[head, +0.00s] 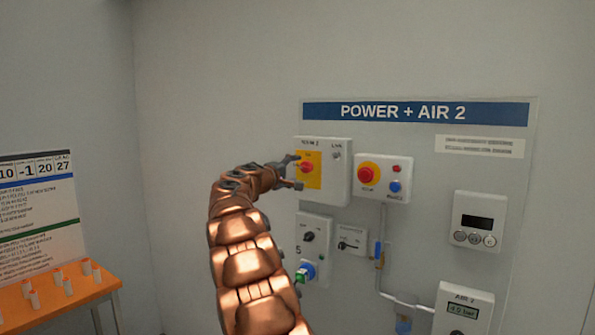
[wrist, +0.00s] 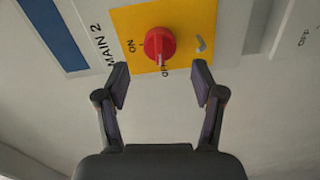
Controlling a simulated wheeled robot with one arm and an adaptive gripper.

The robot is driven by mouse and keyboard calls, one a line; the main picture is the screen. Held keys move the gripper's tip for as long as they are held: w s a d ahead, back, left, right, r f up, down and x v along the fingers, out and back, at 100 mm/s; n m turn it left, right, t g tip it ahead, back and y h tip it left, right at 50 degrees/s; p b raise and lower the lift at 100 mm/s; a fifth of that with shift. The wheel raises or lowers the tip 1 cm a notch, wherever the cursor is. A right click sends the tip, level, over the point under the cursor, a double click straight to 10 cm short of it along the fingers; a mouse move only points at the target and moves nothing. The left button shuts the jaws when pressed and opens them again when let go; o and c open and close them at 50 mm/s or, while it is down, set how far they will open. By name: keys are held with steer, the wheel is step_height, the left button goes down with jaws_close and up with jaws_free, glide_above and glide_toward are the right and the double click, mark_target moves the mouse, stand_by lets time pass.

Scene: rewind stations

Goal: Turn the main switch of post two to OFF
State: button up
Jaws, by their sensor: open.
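The main switch is a red rotary knob (head: 306,167) on a yellow plate (head: 316,183), on a pale box under the POWER + AIR 2 header. In the wrist view the red knob (wrist: 160,44) sits between and just beyond my fingertips. The lettering MAIN 2 is beside the yellow plate (wrist: 190,17). I cannot tell clearly which mark the knob points to. My gripper (head: 295,172) is open in front of the switch, its fingers (wrist: 161,78) spread and empty.
A box with a red button (head: 369,174) on yellow and a blue button is right of the switch box.

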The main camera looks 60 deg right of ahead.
mark_target(303, 168)
steer(key=shift+s+a+r, duration=0.1)
steer(key=shift+s+a, duration=0.1)
steer(key=shift+a, duration=1.4)
steer(key=w+d+f+m+y, duration=0.2)
steer(key=w+d+m, duration=0.25)
steer(key=m, duration=0.65)
steer(key=shift+s+a+r+m+h, duration=0.95)
steer(key=shift+s+a+m, duration=1.2)
steer(key=shift+s, duration=0.25)
steer(key=d+p, duration=0.3)
steer(key=d, duration=0.3)
steer(key=shift+w, duration=0.15)
steer(key=shift+d+p, duration=0.55)
steer(key=shift+d, duration=0.35)
